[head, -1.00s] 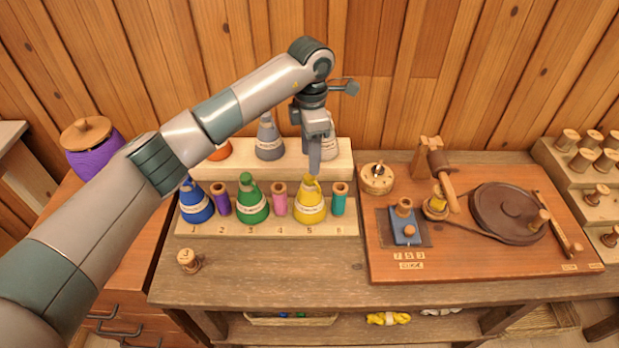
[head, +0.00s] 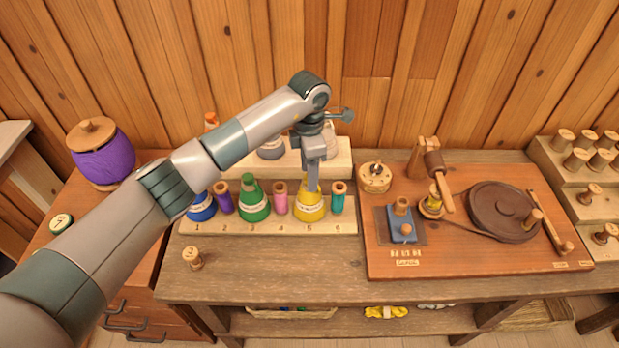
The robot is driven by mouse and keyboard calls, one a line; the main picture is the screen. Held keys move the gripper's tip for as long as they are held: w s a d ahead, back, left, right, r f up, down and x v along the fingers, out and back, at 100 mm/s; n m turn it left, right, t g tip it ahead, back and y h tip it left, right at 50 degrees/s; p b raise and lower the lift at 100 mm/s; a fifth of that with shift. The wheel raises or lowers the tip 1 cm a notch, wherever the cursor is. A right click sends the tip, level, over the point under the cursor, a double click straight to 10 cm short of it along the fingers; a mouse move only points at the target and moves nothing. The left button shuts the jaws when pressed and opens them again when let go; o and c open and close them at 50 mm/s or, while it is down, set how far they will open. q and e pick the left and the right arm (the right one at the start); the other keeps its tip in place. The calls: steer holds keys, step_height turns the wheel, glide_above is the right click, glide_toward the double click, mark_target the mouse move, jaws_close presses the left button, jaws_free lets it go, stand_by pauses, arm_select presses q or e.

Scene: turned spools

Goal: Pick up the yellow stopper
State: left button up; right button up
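The yellow flask-shaped piece (head: 311,208) with a white label stands at position 5 on the front wooden rack. Its yellow stopper at the top is hidden behind my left gripper. My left gripper (head: 313,188) points straight down with its fingertips at the top of the yellow piece. The fingers look edge-on, so I cannot tell whether they are open or shut on the stopper. My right gripper is not in view.
A pink spool (head: 280,200) and a teal spool (head: 338,198) stand close on either side. A green flask (head: 254,205) is further left. A raised back rack (head: 343,158) stands behind. The bench front (head: 270,262) is mostly clear.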

arm_select(q)
steer(key=c, duration=1.1)
steer(key=shift+r, duration=0.1)
steer(key=shift+r+b, duration=0.4)
steer(key=shift+b, duration=0.05)
step_height(320, 180, up, 3)
steer(key=shift+d+r+b, duration=0.1)
steer(key=shift+d+b, duration=0.05)
steer(key=shift+b, duration=0.95)
steer(key=s+d+r+b, duration=0.4)
steer(key=s+d+r, duration=0.2)
steer(key=d, duration=0.3)
steer(key=shift+d+r+b, duration=0.3)
steer(key=shift+d+r, duration=0.1)
steer(key=shift+r, duration=0.05)
